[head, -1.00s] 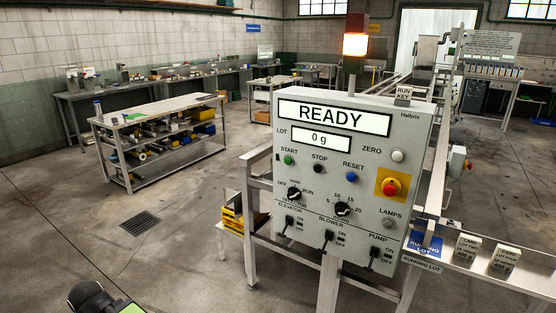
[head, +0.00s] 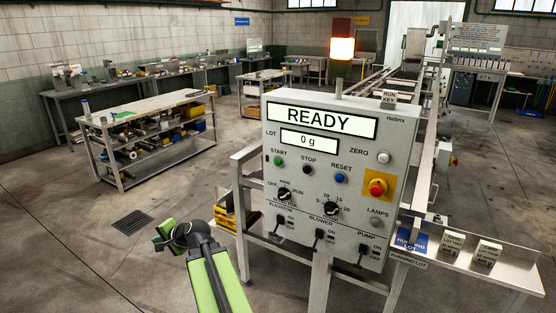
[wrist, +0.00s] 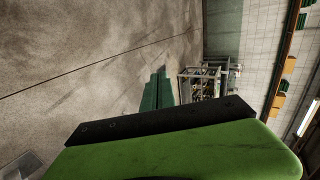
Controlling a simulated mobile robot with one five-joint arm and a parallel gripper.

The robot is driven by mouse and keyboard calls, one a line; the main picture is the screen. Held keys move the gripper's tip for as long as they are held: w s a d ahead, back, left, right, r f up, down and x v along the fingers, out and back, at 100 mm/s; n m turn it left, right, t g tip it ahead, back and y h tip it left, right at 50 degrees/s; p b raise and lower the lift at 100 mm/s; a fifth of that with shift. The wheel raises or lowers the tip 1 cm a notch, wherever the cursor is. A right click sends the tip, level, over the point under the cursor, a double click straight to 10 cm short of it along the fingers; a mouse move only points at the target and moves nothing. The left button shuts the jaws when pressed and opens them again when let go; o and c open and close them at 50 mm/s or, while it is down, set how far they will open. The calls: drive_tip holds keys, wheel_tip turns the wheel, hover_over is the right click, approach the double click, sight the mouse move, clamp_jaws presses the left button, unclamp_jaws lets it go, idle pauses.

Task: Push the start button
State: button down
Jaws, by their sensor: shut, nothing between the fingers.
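The green start button (head: 279,161) is on the upper left of the grey control panel (head: 400,152), under the word START. The panel's display (head: 320,118) reads READY, and the smaller one (head: 309,143) reads 0 g. My gripper (head: 163,236) is in front of the panel, low and to the left of the start button, clearly apart from it. In the wrist view, its green fingers (wrist: 155,91) are together with nothing between them, over floor. The button is not in the wrist view.
A black stop button (head: 308,170) and blue reset button (head: 340,178) sit right of start. A red emergency knob (head: 377,187) is further right. Selector knobs and switches lie below. Floor left of the panel is open.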

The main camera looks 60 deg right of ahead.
sight(278, 162)
drive_tip(key=s+d+r+m+h+p, duration=0.1)
drive_tip(key=s+d+r+m+h, duration=0.3)
drive_tip(key=d, duration=0.7)
drive_tip(key=s+d+r+m+h, duration=0.4)
drive_tip(key=s+d+m, duration=0.4)
drive_tip(key=d, duration=0.3)
drive_tip(key=s+d+r+m+h+p, duration=0.1)
drive_tip(key=s+d+r+m+h, duration=0.3)
drive_tip(key=s+d, duration=0.4)
drive_tip(key=d+r+m, duration=0.1)
drive_tip(key=d+m, duration=0.1)
drive_tip(key=d, duration=0.1)
drive_tip(key=shift+r+p, duration=0.3)
drive_tip(key=shift+r, duration=0.05)
drive_tip(key=shift+d, duration=0.15)
drive_tip(key=d, duration=0.8)
drive_tip(key=shift+d+t, duration=0.3)
drive_tip(key=shift+d, duration=0.1)
drive_tip(key=shift+d, duration=0.3)
